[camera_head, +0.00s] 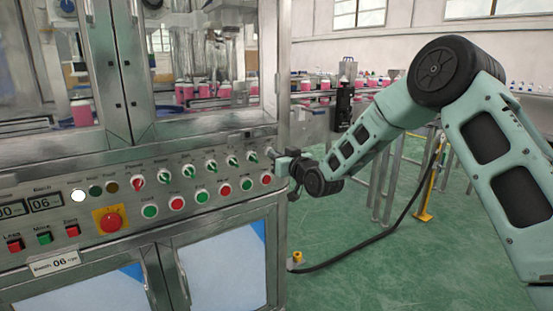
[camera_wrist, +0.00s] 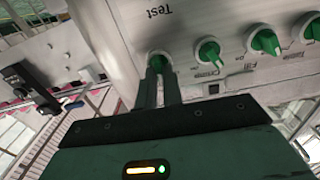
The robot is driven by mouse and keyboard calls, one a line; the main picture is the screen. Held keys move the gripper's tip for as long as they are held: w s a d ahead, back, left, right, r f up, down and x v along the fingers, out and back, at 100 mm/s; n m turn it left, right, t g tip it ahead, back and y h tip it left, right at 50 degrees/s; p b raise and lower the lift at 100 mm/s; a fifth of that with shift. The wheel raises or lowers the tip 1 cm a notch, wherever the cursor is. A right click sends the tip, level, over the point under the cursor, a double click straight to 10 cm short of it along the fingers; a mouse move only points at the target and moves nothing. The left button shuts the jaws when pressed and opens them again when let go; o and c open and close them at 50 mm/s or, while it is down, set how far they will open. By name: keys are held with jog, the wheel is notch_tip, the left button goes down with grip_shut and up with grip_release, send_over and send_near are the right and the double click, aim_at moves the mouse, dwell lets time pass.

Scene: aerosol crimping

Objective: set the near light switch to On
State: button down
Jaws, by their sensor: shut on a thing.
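My gripper (camera_head: 279,162) is at the right end of the upper row of rotary switches on the machine's control panel. In the wrist view its two fingers (camera_wrist: 159,78) are closed around a green rotary switch (camera_wrist: 157,58), the last in its row. The fingers hide most of this switch and any label on its far side, so I cannot read its name or tell its setting. The word "Test" is printed on the panel near it. In the head view this switch is hidden behind the gripper.
Green switches (camera_wrist: 208,51) stand close beside the held one. Below the row are red and green buttons (camera_head: 202,196) and a red emergency stop (camera_head: 111,222) on yellow. A conveyor with pink cans (camera_head: 322,84) is behind.

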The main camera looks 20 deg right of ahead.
jog(key=m, duration=0.5)
jog(key=shift+d+f+m, duration=0.1)
jog(key=shift+d+m, duration=0.05)
jog(key=shift+m, duration=0.15)
dwell(0.4)
jog(key=c, duration=1.5)
grip_release()
jog(key=shift+c, duration=0.2)
jog(key=v, duration=1.7)
jog(key=shift+s, duration=0.15)
